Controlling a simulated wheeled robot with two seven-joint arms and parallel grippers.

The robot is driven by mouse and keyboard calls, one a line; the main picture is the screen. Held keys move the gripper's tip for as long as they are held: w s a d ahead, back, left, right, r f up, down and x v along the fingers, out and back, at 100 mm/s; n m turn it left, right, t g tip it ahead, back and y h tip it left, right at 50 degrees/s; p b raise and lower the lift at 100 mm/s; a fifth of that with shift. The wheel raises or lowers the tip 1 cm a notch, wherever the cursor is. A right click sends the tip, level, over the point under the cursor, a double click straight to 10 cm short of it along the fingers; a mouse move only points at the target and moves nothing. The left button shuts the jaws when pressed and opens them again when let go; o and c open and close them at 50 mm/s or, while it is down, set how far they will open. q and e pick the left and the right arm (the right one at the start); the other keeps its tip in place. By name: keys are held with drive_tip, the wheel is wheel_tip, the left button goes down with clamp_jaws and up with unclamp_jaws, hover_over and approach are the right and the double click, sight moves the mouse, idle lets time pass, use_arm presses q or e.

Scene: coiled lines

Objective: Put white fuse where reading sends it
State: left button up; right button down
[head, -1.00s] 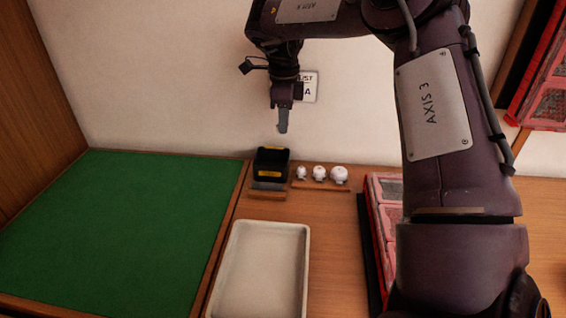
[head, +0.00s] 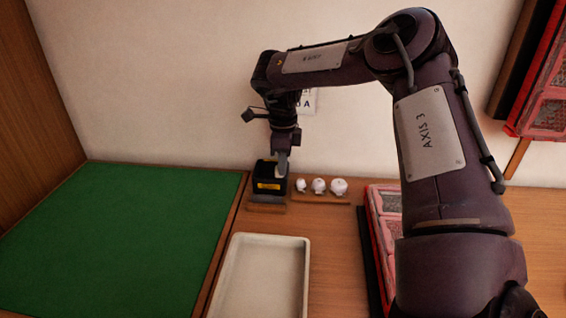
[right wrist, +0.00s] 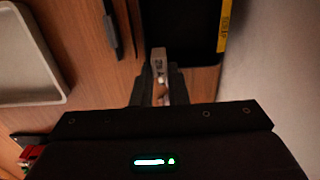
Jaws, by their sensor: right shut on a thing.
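My right gripper (head: 284,150) is shut on a slim light-grey thing (head: 282,164) that hangs down at the black box with a yellow label (head: 268,170). Its lower end overlaps the box's opening, and I cannot tell whether it is inside or touching. In the right wrist view the grey thing (right wrist: 159,62) sits between the fingers at the edge of the dark box (right wrist: 185,25). I cannot tell whether it is the white fuse. Three white knob-like pieces (head: 319,186) stand on a small wooden strip right of the box. My left gripper is not in view.
An empty cream tray (head: 264,240) lies in front of the box. A green mat (head: 110,235) covers the left side and is bare. A red-framed case (head: 384,203) stands at right, partly behind my arm. A partly hidden sign (head: 307,103) is on the wall.

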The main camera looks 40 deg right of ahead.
drive_tip(key=shift+f, duration=0.6)
drive_tip(key=c, duration=1.4)
unclamp_jaws()
drive_tip(key=shift+c, duration=0.2)
wheel_tip(320, 180, up, 8)
drive_tip(key=shift+r, duration=0.1)
wheel_tip(320, 180, up, 5)
drive_tip(key=p, duration=0.3)
